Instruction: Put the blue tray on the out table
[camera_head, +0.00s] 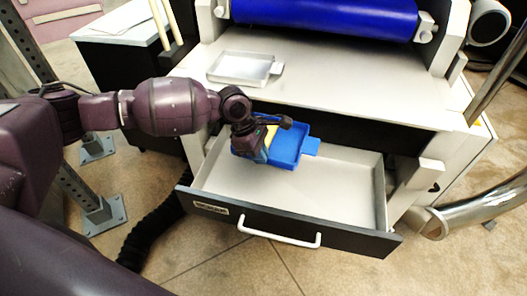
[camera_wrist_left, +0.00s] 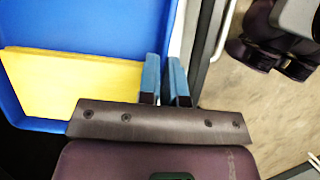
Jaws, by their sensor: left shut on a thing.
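The blue tray (camera_head: 288,148) is in or just above the open drawer (camera_head: 335,190), below the machine's white top; I cannot tell whether it touches the drawer floor. A yellow piece lies in it and shows in the left wrist view (camera_wrist_left: 70,88). My left gripper (camera_head: 262,143) is at the tray's near left side. In the left wrist view its two blue fingers (camera_wrist_left: 166,80) are shut on the wall of the blue tray (camera_wrist_left: 90,30). No surface is clearly marked as the out table.
A grey metal tray (camera_head: 242,68) sits on the machine's white top (camera_head: 350,85), which has clear room to its right. A blue roller (camera_head: 325,14) spans the back. A dark cabinet with a pale top (camera_head: 120,25) stands at the upper left. A metal pipe (camera_head: 475,207) is at right.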

